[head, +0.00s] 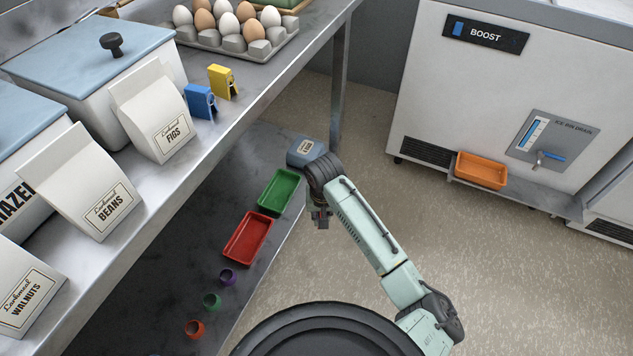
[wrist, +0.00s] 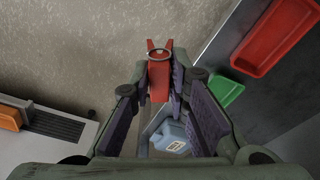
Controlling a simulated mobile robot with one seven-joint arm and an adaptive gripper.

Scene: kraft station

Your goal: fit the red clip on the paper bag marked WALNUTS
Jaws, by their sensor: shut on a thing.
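The red clip (wrist: 159,78) is between the fingertips of my gripper (wrist: 160,92) in the wrist view, with a metal ring at its top end. My gripper is shut on it. In the head view my gripper (head: 321,214) hangs past the front edge of the shelving, and only a little red shows at it. The white paper bag marked WALNUTS (head: 28,290) stands on the upper counter at the lower left, partly cut off by the frame. My gripper is far to its right, apart from it.
The BEANS bag (head: 92,190), FIGS bag (head: 155,115), blue clip (head: 199,102) and yellow clip (head: 222,82) stand on the counter. Egg carton (head: 235,45) is behind. The lower shelf holds a green tray (head: 278,191), red tray (head: 247,237) and several small cups. Open floor lies right.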

